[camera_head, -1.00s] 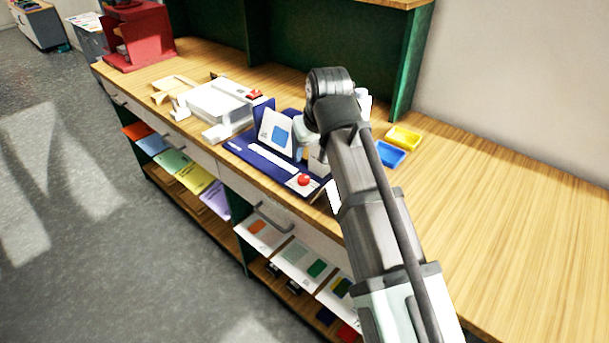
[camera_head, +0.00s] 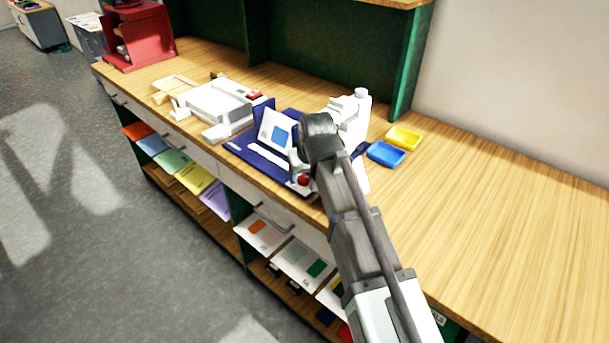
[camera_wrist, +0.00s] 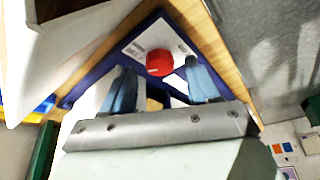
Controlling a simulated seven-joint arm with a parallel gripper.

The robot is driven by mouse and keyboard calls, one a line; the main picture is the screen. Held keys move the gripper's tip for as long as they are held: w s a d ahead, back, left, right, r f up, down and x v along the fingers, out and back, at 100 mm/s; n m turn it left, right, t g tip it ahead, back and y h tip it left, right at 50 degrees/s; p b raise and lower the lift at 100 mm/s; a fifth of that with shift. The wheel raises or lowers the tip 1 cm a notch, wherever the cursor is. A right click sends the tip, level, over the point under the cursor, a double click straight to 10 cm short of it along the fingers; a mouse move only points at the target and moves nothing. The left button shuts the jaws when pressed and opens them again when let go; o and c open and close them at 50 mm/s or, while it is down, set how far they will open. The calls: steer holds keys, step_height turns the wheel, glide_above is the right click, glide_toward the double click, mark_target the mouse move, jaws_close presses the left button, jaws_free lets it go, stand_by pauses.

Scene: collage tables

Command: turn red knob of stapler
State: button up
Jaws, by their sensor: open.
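The red knob (camera_wrist: 160,63) is round and sits on a white plate on the dark blue stapler base (camera_wrist: 203,32). In the wrist view it shows just beyond and between the two fingertips of my gripper (camera_wrist: 160,72). The fingers are spread apart with nothing between them that I can see held; whether they touch the knob I cannot tell. The blue base (camera_head: 262,163) with a slanted card holder stands near the table's front edge, and a white stapler body (camera_head: 351,117) rises behind my wrist.
A yellow tray (camera_head: 403,138) and a blue tray (camera_head: 386,154) lie to the right. A white machine (camera_head: 215,103) stands to the left, and a red one (camera_head: 137,38) farther left. The right tabletop (camera_head: 510,210) is clear. Drawers and paper shelves lie below the front edge.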

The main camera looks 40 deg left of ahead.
steer(key=shift+w+a+f, duration=0.15)
steer(key=shift+a+f, duration=0.05)
steer(key=shift+f, duration=0.35)
steer(key=c, duration=1)
